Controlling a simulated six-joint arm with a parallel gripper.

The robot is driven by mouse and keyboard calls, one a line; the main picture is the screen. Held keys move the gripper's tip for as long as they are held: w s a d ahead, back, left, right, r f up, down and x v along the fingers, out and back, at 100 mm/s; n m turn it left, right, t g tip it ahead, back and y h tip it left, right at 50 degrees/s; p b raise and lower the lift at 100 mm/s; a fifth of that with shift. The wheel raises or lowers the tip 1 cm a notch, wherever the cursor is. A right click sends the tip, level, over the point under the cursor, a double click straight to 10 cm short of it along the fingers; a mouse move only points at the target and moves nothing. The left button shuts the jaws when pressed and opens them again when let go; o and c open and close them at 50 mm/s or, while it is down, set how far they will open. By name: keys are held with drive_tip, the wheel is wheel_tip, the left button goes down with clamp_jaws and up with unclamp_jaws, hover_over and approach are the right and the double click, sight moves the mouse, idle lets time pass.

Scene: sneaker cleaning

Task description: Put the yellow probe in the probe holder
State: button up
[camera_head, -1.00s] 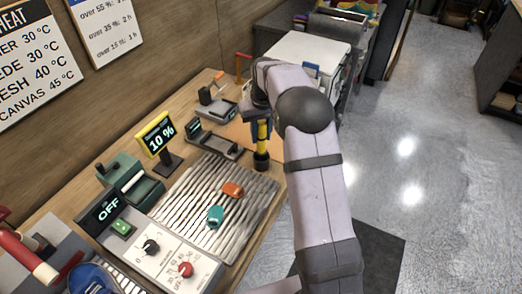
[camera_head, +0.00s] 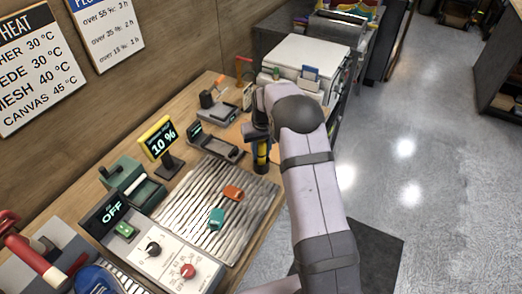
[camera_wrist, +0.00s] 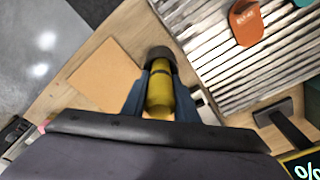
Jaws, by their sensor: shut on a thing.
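The yellow probe (camera_head: 261,153) has a dark end cap and hangs roughly upright in the head view, near the right edge of the workbench. My gripper (camera_wrist: 160,96) is shut on it, with blue-grey fingers on both sides of its yellow body in the wrist view. The dark cap of the probe (camera_wrist: 161,55) points away from my palm. I cannot tell whether the cap touches the bench. A dark cradle with a small display (camera_head: 218,147), which looks like the probe holder, lies left of the probe in the head view. No probe lies in it.
A ribbed metal plate (camera_head: 205,180) bears an orange tag (camera_head: 233,193) and a teal tag (camera_head: 217,219). A "10 %" display (camera_head: 160,138) stands behind it. A control box with knobs (camera_head: 165,262) is in front. A white box (camera_head: 300,60) stands beyond the bench.

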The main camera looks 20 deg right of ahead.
drive_tip(key=shift+f, duration=0.1)
drive_tip(key=o, duration=1.1)
drive_tip(key=shift+c, duration=0.2)
drive_tip(key=r+b, duration=0.1)
drive_tip(key=r, duration=0.3)
drive_tip(key=s+r+b, duration=0.1)
drive_tip(key=r, duration=0.3)
drive_tip(key=r+b, duration=0.1)
drive_tip(key=r, duration=0.3)
drive_tip(key=shift+s+r, duration=0.1)
drive_tip(key=shift+s, duration=0.1)
drive_tip(key=s+a+f, duration=0.1)
drive_tip(key=s+f, duration=0.1)
drive_tip(key=s, duration=0.8)
drive_tip(key=s+a+f+g, duration=0.1)
drive_tip(key=s+a+f, duration=0.1)
drive_tip(key=s, duration=0.9)
drive_tip(key=s+a+f, duration=0.2)
drive_tip(key=s, duration=0.8)
drive_tip(key=shift+s+a+f, duration=0.15)
drive_tip(key=shift+s+f, duration=0.1)
